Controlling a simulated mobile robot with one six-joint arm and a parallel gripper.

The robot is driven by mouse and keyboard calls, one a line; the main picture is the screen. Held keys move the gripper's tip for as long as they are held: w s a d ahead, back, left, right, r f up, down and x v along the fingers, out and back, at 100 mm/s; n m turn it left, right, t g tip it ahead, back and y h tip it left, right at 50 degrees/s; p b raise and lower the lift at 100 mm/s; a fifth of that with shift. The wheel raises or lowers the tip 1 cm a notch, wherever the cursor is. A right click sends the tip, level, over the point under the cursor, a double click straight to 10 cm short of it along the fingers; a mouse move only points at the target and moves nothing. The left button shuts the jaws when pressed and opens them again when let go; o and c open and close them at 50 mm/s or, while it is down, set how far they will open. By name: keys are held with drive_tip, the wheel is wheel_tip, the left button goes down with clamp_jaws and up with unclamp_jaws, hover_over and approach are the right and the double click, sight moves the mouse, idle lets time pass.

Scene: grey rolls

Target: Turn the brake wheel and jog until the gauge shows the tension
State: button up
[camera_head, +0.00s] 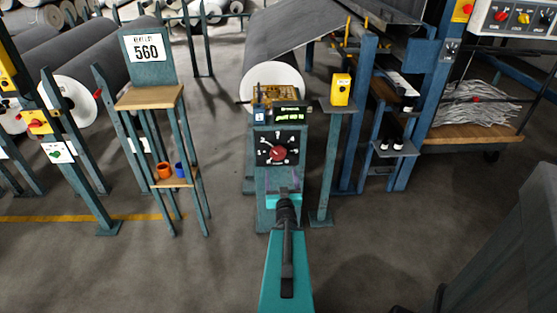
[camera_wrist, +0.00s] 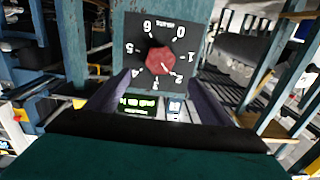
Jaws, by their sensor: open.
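The red brake wheel (camera_head: 278,153) sits on a black dial plate on the teal stand ahead. In the wrist view the wheel (camera_wrist: 160,61) shows ringed by numbers 0 to 6, with its white mark pointing about at 2. A small display (camera_head: 290,117) with green text is above the dial; its text is too small to read. My gripper (camera_wrist: 158,86) is open, its fingers spread to either side below the wheel in the wrist view, with nothing between them. A yellow box with a button (camera_head: 340,90) stands on a post to the right.
A card reading 560 (camera_head: 146,47) stands on a wooden-topped stand at left, with orange and blue cups (camera_head: 165,170) on its lower shelf. A big grey roll (camera_head: 285,50) lies behind the dial stand. Blue posts and shelves (camera_head: 395,145) crowd the right.

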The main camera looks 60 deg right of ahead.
sight(278, 155)
drive_tip(key=b+x, duration=0.6)
drive_tip(key=b, duration=0.6)
drive_tip(key=shift+w+d+f, duration=0.15)
drive_tip(key=shift+d+f, duration=0.05)
drive_tip(key=shift+d, duration=0.05)
idle(0.5)
drive_tip(key=shift+w+d+b, duration=0.15)
drive_tip(key=shift+b, duration=0.6)
drive_tip(key=shift+b+x, duration=0.3)
drive_tip(key=shift+x, duration=2.55)
drive_tip(key=shift+r, duration=0.2)
drive_tip(key=shift+c, duration=0.4)
drive_tip(key=c, duration=1)
drive_tip(key=shift+n+b, duration=0.65)
drive_tip(key=shift+n, duration=0.65)
